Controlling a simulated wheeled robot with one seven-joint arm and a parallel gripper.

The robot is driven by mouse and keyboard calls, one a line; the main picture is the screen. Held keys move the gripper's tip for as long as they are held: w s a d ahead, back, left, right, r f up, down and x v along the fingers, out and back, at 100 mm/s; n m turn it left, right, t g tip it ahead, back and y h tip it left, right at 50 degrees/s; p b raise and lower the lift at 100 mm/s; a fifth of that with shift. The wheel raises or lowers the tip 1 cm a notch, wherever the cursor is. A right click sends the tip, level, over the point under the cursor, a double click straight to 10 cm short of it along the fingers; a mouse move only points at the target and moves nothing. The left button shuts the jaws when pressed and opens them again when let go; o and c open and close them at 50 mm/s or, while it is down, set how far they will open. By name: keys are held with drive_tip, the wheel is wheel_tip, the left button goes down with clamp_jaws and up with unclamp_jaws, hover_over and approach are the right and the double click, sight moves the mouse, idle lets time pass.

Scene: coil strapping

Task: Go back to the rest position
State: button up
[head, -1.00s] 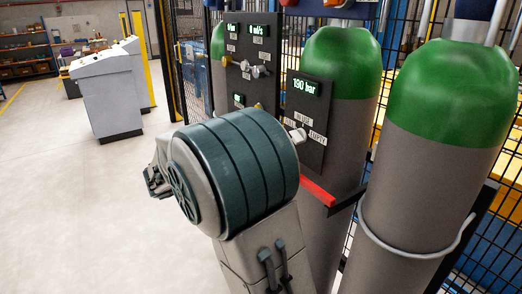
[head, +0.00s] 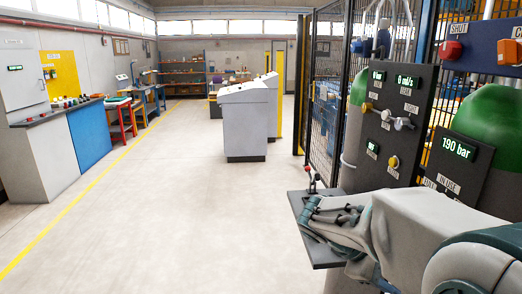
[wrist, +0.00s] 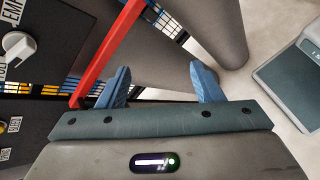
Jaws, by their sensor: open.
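My gripper (wrist: 160,78) shows in the wrist view with its two blue fingers well apart and nothing between them. A red bar (wrist: 107,50) runs up past the left finger in that view; I cannot tell how far it is from the finger. In the head view my arm reaches in from the lower right, in front of the gas panel. Its far end is bent and lies close to a dark grey shelf (head: 322,256); I cannot make out the fingers there, nor whether the arm touches the shelf.
The gas panel (head: 392,125) with knobs and a 190 bar display panel (head: 458,152) stand at the right, before green-topped cylinders (head: 492,118). A grey console (head: 247,122) stands mid-room. A workbench (head: 40,160) is at the left. The floor (head: 170,200) between is clear.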

drive_tip(key=s+a+f+m+t+y, duration=0.1)
drive_tip(key=s+a+f+m+y, duration=0.1)
drive_tip(key=s+a+m+y, duration=0.2)
drive_tip(key=s+a+f+m+t+y, duration=0.2)
drive_tip(key=s+a+m+y, duration=0.3)
drive_tip(key=a, duration=0.3)
drive_tip(key=shift+s+a+f+y, duration=0.15)
drive_tip(key=shift+a+f+y, duration=0.15)
drive_tip(key=shift+f+y, duration=0.5)
